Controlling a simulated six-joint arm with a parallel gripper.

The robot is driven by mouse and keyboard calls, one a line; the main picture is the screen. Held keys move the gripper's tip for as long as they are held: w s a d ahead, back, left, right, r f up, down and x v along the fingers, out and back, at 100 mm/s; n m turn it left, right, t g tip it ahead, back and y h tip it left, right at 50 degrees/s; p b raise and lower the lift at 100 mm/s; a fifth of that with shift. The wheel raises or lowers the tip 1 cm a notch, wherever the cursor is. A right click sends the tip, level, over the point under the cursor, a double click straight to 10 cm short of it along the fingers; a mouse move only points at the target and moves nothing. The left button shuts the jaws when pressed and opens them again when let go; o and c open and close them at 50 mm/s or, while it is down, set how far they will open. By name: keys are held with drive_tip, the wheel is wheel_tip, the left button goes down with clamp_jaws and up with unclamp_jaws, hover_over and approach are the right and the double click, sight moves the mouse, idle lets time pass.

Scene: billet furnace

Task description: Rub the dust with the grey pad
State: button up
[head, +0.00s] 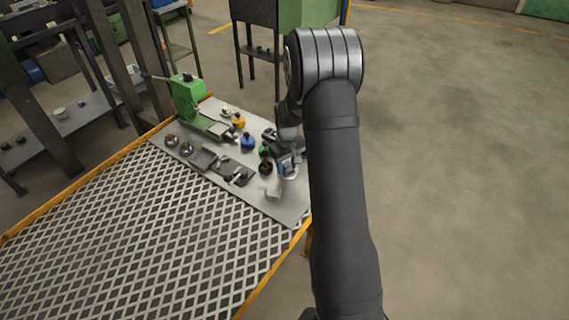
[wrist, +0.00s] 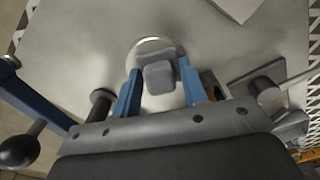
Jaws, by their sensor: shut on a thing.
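My gripper (wrist: 158,92) shows in the wrist view with its two blue fingers on either side of a grey pad (wrist: 159,76). It is shut on the pad. The pad sits over a round pale disc or dish (wrist: 150,45) on the light grey tabletop (wrist: 90,40); I cannot tell whether it touches. In the head view my gripper (head: 287,166) is at the right part of the table, partly hidden by my own arm. I cannot make out the dust in either view.
Near my gripper are a dark cup (head: 265,167), a blue bottle (head: 247,141) and a yellow bottle (head: 239,120). A dark plate with a clamp-like part (head: 238,174) lies to the left. A green machine (head: 187,95) stands at the far left. Metal mesh (head: 150,230) lies in front.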

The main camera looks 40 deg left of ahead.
drive_tip(key=shift+w, duration=1.25)
drive_tip(key=shift+s, duration=1.8)
drive_tip(key=shift+s+r, duration=0.1)
drive_tip(key=shift+s, duration=0.15)
drive_tip(key=shift+r, duration=4)
